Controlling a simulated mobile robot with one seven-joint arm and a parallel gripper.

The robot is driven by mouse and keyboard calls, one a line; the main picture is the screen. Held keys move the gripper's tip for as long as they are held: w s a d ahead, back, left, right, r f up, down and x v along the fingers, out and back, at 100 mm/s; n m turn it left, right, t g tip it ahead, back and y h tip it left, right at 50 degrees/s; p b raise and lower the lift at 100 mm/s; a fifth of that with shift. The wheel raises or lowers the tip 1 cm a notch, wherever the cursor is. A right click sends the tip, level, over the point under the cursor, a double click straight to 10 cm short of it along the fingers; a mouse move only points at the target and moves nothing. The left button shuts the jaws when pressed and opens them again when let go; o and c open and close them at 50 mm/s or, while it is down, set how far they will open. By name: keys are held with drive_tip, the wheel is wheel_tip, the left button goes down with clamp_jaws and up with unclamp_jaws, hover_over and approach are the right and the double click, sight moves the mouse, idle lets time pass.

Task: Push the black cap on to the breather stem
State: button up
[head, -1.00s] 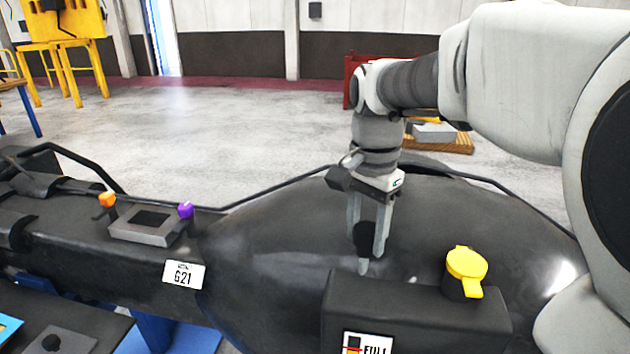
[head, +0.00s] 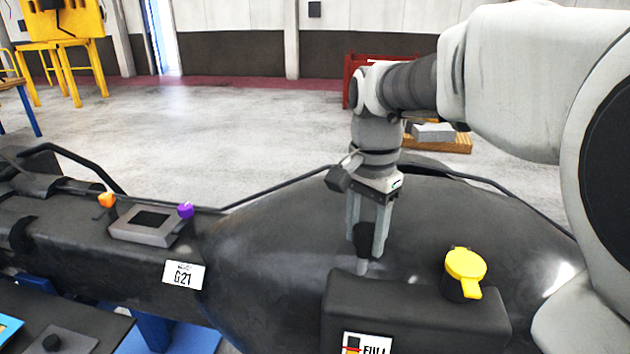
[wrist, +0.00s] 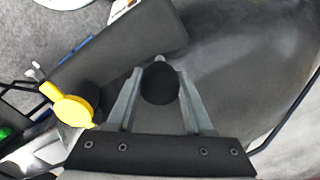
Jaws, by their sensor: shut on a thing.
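The black cap (head: 363,238) is held between the fingers of my gripper (head: 368,246), low over the dark casting (head: 270,245). In the wrist view the cap (wrist: 160,84) shows as a round black top between the two grey fingers. A light stem (head: 362,266) shows directly below the cap in the head view, near the back edge of the raised black box. The cap and stem look in line, but I cannot tell how far the cap sits over the stem. My gripper is shut on the cap and points downward.
A black rail runs behind.

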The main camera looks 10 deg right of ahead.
sight(362, 261)
drive_tip(key=shift+f+b, duration=1.25)
drive_tip(key=shift+f, duration=0.55)
drive_tip(key=o, duration=1.2)
drive_tip(key=shift+r, duration=0.1)
wheel_tip(362, 261, up, 17)
drive_tip(key=p, duration=0.1)
drive_tip(key=shift+r+p, duration=0.2)
drive_tip(key=shift+p, duration=0.15)
drive_tip(key=s+f+n+t, duration=0.5)
drive_tip(key=s+f+n, duration=0.5)
drive_tip(key=s+f, duration=0.3)
wheel_tip(362, 261, down, 2)
drive_tip(key=shift+s+f+n+t, duration=0.2)
drive_tip(key=shift+s+n+t, duration=0.1)
drive_tip(key=shift+s+n, duration=0.1)
